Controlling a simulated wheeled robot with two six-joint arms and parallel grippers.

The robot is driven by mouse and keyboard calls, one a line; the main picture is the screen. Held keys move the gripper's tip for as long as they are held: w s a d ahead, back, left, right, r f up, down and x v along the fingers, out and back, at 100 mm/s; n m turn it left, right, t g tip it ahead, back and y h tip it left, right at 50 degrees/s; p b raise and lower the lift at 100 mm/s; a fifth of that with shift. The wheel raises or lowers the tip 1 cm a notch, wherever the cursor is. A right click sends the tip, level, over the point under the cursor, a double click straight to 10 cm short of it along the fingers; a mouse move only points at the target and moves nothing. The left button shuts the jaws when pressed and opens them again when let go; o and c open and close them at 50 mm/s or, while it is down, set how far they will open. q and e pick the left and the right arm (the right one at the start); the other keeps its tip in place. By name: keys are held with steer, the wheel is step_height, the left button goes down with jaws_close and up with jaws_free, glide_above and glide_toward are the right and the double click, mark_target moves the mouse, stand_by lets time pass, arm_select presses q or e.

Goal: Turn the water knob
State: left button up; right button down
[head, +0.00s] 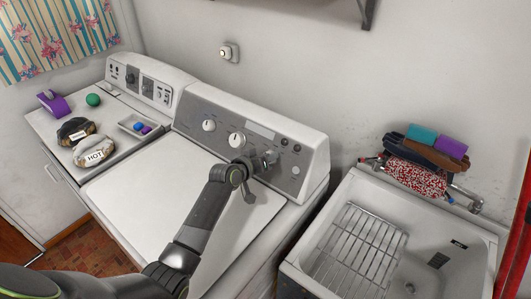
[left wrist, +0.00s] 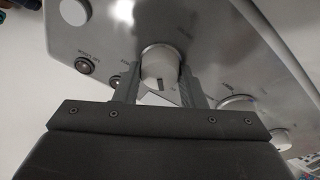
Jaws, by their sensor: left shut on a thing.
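The washer's control panel (head: 195,106) carries several round white and silver knobs. My left gripper (head: 266,160) reaches the right part of this panel. In the left wrist view, its two fingers stand on either side of a silver-white knob (left wrist: 158,68), and it is shut on this knob. The gripper largely hides this knob in the head view. The labels around the knob are too small to read, so I cannot tell whether it is the water knob. My right gripper is not in view.
Other knobs (head: 237,140) sit left of my gripper, and another knob (head: 295,170) sits to its right. The white washer lid (head: 145,196) below is clear. A sink with a wire rack (head: 357,245) stands at the right. Another machine (head: 150,80) with items stands at the left.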

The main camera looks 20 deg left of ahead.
arm_select(q)
steer(key=shift+n, duration=0.3)
steer(key=o, duration=1)
steer(key=shift+s, duration=0.1)
steer(key=b+v, duration=0.2)
steer(key=v, duration=1.5)
steer(key=shift+s, duration=0.15)
steer(key=shift+a+f, duration=0.1)
